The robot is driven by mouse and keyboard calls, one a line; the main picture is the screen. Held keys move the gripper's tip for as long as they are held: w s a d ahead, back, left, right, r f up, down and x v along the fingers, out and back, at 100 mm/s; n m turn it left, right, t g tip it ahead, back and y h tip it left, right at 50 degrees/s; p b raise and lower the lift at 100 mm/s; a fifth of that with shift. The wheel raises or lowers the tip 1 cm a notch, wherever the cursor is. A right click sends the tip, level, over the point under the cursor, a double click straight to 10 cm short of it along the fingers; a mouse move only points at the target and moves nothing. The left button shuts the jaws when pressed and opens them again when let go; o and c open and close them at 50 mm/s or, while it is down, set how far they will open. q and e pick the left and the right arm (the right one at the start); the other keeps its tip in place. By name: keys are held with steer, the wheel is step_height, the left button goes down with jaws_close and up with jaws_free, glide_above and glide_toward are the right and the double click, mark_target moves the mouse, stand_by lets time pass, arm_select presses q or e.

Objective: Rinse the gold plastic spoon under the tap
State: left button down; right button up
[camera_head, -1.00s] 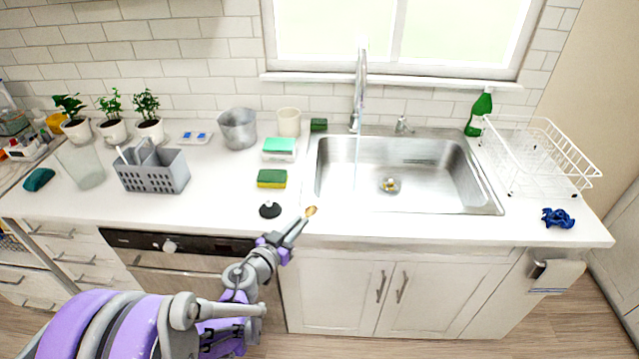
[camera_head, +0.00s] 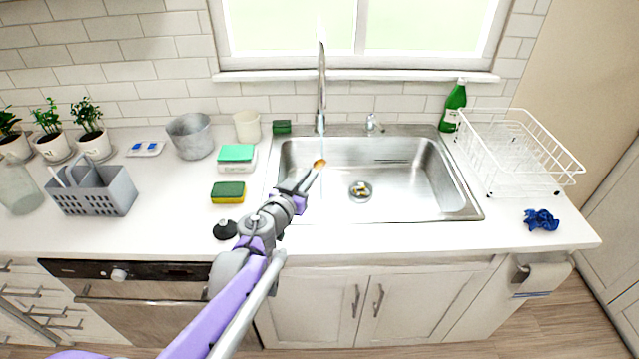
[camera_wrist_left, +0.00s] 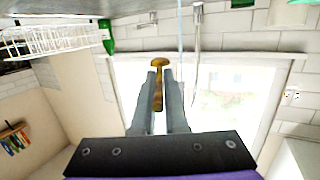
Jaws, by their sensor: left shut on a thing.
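My left gripper (camera_head: 308,181) is shut on the gold plastic spoon (camera_head: 320,163), its bowl sticking out past the fingertips. It is over the left part of the steel sink (camera_head: 455,207). In the left wrist view the spoon (camera_wrist_left: 159,63) lies between the two fingers (camera_wrist_left: 158,95), with part of its handle visible. The tap (camera_head: 321,95) stands behind the sink, beyond the spoon. A thin pale water stream (camera_wrist_left: 180,28) shows beside the spoon in the wrist view. I cannot tell whether water touches the spoon. My right gripper is not in view.
A yellow-green sponge (camera_head: 228,192), a black round-based item (camera_head: 225,230) and a grey basket (camera_head: 105,198) stand left of the sink. A white dish rack (camera_head: 520,155), green bottle (camera_head: 454,105) and blue cloth (camera_head: 541,220) are on the right. The counter's front right is mostly clear.

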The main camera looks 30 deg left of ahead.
arm_select(q)
steer(key=shift+w+a+f, duration=0.1)
steer(key=shift+w+a, duration=0.35)
steer(key=shift+w, duration=0.2)
steer(key=w+a+f, duration=0.2)
steer(key=w+a, duration=0.3)
steer(key=w, duration=0.5)
steer(key=shift+w+a+f+b, duration=0.25)
steer(key=shift+w+a+b, duration=0.05)
steer(key=shift+w+b, duration=0.1)
steer(key=shift+d, duration=0.2)
steer(key=shift+w+d+b, duration=0.25)
steer(key=shift+d+b, duration=0.05)
steer(key=shift+d, duration=0.1)
